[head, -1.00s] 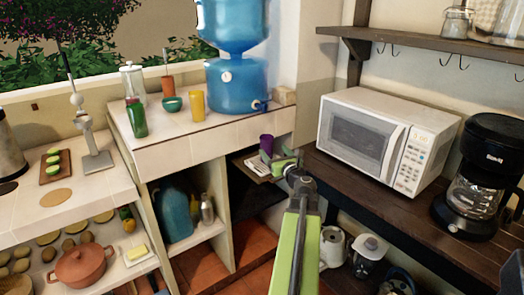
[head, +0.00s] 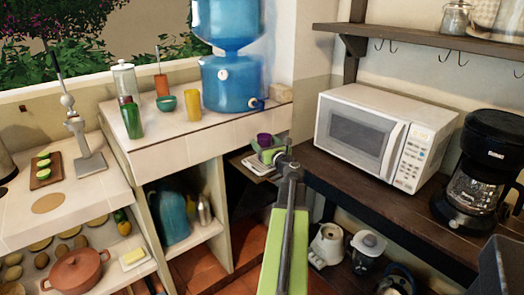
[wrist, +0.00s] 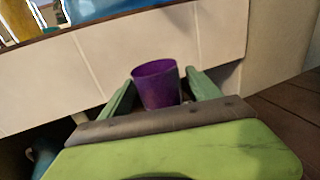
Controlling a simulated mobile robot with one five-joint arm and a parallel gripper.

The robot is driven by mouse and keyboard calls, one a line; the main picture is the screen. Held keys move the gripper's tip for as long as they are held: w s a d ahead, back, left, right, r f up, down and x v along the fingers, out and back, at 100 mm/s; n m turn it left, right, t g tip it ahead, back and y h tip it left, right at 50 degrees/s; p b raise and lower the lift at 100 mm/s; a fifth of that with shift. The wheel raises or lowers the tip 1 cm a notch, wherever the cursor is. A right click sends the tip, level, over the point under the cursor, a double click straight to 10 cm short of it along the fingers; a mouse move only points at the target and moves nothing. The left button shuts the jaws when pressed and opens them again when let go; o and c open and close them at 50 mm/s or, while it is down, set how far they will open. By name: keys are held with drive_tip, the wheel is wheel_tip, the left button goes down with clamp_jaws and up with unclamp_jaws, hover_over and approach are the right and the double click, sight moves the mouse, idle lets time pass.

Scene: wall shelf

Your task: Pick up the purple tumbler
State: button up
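The purple tumbler (head: 264,140) stands upright on a small low shelf (head: 240,158) beside the counter, its lower part hidden behind my gripper (head: 266,153). In the wrist view the purple tumbler (wrist: 156,86) sits between the two green fingers of my gripper (wrist: 160,92). The left finger is very close to the tumbler's side, and a narrow gap shows at the right finger. My gripper looks open around the tumbler. The tumbler's base is hidden behind my gripper's body.
The tiled counter (head: 190,138) with a blue water dispenser (head: 230,85) rises behind the shelf. A yellow cup (head: 193,105) and green bottle (head: 132,120) stand on it. A dark wooden table (head: 330,180) with a white microwave (head: 360,135) is close on the right.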

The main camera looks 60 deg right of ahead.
drive_tip(key=shift+w, duration=0.1)
clamp_jaws()
drive_tip(key=shift+r, duration=0.1)
drive_tip(key=s+d+r+p, duration=0.1)
drive_tip(key=s+r+p, duration=0.9)
drive_tip(key=s+p, duration=0.1)
drive_tip(key=shift+s+d+r, duration=0.15)
drive_tip(key=shift+s+r, duration=0.2)
drive_tip(key=shift+r, duration=0.05)
